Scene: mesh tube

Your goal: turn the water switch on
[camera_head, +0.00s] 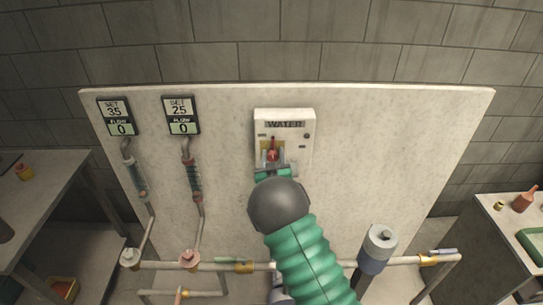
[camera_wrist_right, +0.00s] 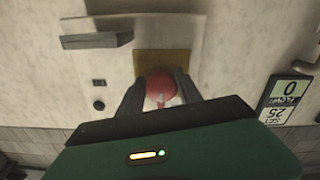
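The water switch is a pale box (camera_head: 304,128) labelled WATER on the upright panel, with a red-tipped lever (camera_head: 272,155) low on its front. My right gripper (camera_head: 273,160) is at the lever, its arm reaching up from below. In the right wrist view, which is turned over, the red lever tip (camera_wrist_right: 159,86) sits between the two dark fingers (camera_wrist_right: 158,86), in front of a brownish plate. The fingers stand apart on either side of it; I cannot tell whether they touch it. My left gripper is not in view.
Two gauges (camera_head: 115,116) (camera_head: 181,115) on the panel's left both read FLOW 0, with SET 35 and SET 25. Pipes (camera_head: 330,263) run across the panel's lower part, with a grey cylinder (camera_head: 377,248) at the right. Tables (camera_head: 50,185) (camera_head: 500,230) stand at both sides.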

